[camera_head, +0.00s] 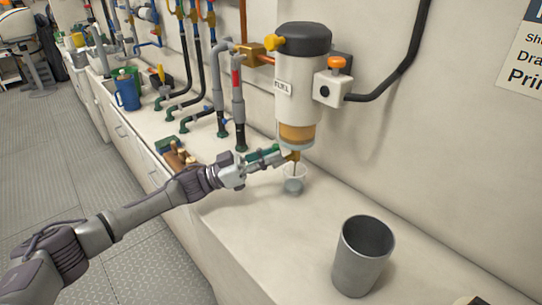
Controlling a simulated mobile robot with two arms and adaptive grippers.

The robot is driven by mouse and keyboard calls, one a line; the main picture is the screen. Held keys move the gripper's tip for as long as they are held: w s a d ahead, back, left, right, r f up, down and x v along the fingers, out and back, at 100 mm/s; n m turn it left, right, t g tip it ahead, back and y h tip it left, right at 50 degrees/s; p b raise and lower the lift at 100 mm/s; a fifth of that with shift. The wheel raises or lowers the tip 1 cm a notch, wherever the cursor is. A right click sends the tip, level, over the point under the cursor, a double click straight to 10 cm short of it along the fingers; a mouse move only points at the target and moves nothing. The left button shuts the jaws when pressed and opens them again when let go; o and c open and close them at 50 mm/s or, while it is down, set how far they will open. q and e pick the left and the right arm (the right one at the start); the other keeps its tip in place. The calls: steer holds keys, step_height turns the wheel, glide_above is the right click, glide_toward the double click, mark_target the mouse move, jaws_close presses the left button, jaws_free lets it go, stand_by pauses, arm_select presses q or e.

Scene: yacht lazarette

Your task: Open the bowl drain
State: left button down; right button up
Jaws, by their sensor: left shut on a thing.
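The small brass-coloured drain (294,156) sits under the bowl. My left gripper (286,157) reaches in from the left and is shut on the drain, partly hiding it. My right gripper is not in view.
A grey metal cup (362,256) stands on the counter (270,235) at the front right. Brown cylindrical items (180,158), a blue jug (127,92) and several hoses stand farther left. The counter between the two cups is clear.

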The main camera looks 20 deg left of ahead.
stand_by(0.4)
arm_select(q)
steer(key=c, duration=1.4)
jaws_free()
steer(key=v, duration=0.7)
steer(key=shift+a+f, duration=0.15)
steer(key=shift+a, duration=0.1)
